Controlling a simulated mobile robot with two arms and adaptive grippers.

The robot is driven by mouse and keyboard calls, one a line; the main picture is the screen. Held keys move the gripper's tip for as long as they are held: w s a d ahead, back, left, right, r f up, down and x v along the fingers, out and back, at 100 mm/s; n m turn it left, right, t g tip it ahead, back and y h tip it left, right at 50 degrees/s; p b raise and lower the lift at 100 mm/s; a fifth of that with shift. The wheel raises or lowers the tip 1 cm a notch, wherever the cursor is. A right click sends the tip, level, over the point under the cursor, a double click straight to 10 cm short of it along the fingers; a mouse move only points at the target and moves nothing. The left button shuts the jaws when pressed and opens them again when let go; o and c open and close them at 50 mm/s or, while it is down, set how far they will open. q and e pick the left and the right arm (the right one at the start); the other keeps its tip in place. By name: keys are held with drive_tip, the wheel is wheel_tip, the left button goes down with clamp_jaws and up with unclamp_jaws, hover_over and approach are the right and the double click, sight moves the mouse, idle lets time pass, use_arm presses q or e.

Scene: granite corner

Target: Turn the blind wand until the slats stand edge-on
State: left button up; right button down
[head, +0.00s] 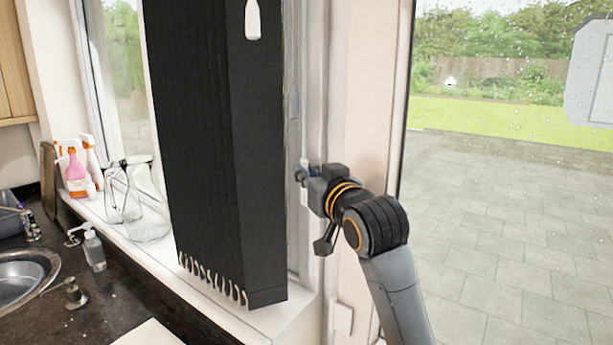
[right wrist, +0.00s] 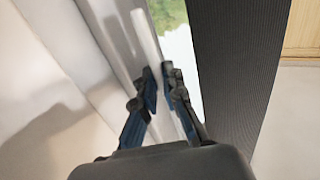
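The blind (head: 205,140) is a tall stack of black vertical slats packed close together at the window, with white clips along its bottom edge. Its dark slats also show at the right of the right wrist view (right wrist: 238,75). My right gripper (head: 301,176) is just right of the blind, by the window frame. In the right wrist view my right gripper (right wrist: 159,73) has its fingertips close together on either side of a slim white rod, which looks like the wand (right wrist: 145,35). The fingers appear shut on it. The wand is mostly hidden in the head view. My left gripper is not in view.
A white weight (head: 253,20) hangs in front of the blind near the top. Wire-like glass vessels (head: 140,205) and spray bottles (head: 76,170) stand on the sill. A sink (head: 22,275) and soap dispenser (head: 94,250) are at left. A glass pane is at right.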

drive_tip(key=shift+w+d+f+n+g+y+p, duration=0.1)
drive_tip(key=shift+n+g+y+p, duration=0.05)
drive_tip(key=shift+n+g+y, duration=0.7)
drive_tip(key=shift+w+d+f+n+g+y+p, duration=0.15)
drive_tip(key=shift+n+g+y, duration=0.5)
drive_tip(key=shift+y, duration=0.45)
drive_tip(key=shift+w+d+n+g+y+p, duration=0.1)
drive_tip(key=shift+n+g+y, duration=0.5)
drive_tip(key=shift+n+y, duration=0.3)
drive_tip(key=c, duration=1.6)
unclamp_jaws()
drive_tip(key=shift+o, duration=0.8)
drive_tip(key=shift+w+d+f, duration=0.1)
drive_tip(key=shift+w+d, duration=0.05)
